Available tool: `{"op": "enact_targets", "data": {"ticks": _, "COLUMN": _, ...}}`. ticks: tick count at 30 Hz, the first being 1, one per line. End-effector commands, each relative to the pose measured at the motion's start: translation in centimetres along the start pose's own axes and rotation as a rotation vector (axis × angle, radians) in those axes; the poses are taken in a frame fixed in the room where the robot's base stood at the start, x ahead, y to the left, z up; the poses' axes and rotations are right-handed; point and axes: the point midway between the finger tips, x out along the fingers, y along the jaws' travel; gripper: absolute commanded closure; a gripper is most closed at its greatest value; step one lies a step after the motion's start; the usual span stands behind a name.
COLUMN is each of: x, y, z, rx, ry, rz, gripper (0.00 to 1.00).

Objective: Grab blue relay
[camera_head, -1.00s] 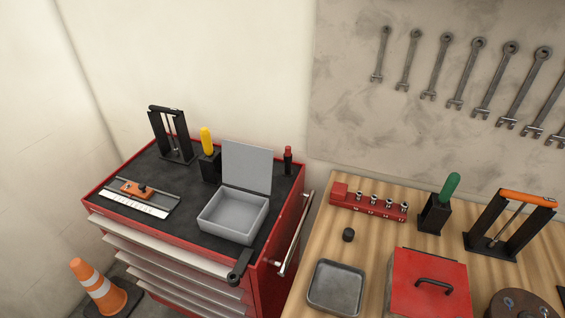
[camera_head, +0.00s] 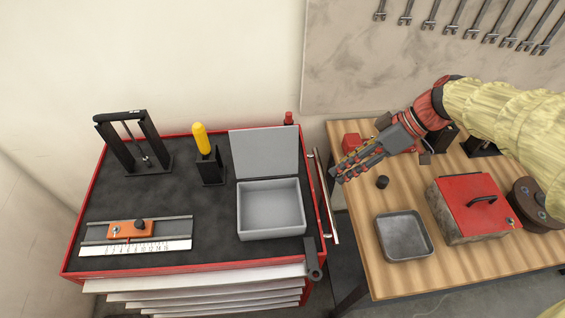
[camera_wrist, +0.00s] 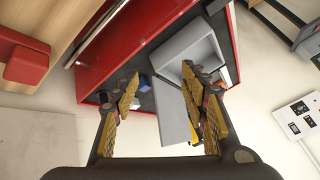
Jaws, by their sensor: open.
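A small blue piece (camera_wrist: 146,82), perhaps the blue relay, shows in the wrist view on the dark top of the red tool chest, beside the grey box. I cannot make it out in the head view. The open grey box (camera_head: 271,212), with its lid raised, stands on the chest; it also shows in the wrist view (camera_wrist: 183,52). My gripper (camera_head: 343,173) is open and empty, above the gap between the chest and the wooden table. In the wrist view its fingers (camera_wrist: 162,86) spread in front of the box and the blue piece.
The red tool chest (camera_head: 190,266) carries a yellow-handled tool (camera_head: 201,138), a black stand (camera_head: 135,145) and an orange slide gauge (camera_head: 131,230). The wooden table (camera_head: 357,240) holds a metal tray (camera_head: 403,237) and a red-lidded box (camera_head: 472,203). The raised lid (camera_head: 264,152) is an obstacle.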

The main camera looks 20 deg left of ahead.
Motion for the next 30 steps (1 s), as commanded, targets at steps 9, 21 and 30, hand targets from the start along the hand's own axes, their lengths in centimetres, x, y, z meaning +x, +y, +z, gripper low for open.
{"op": "enact_targets", "data": {"ticks": 9, "x": 8.2, "y": 5.8, "z": -6.1, "rx": -0.463, "ry": 0.264, "rz": -0.222, "gripper": 0.56}}
{"op": "enact_targets", "data": {"ticks": 21, "x": 12.9, "y": 8.6, "z": -7.2, "rx": -0.608, "ry": 0.462, "rz": -0.235, "gripper": 0.56}}
{"op": "enact_targets", "data": {"ticks": 30, "x": 15.3, "y": 7.9, "z": -8.0, "rx": -0.595, "ry": 0.484, "rz": -0.229, "gripper": 0.56}}
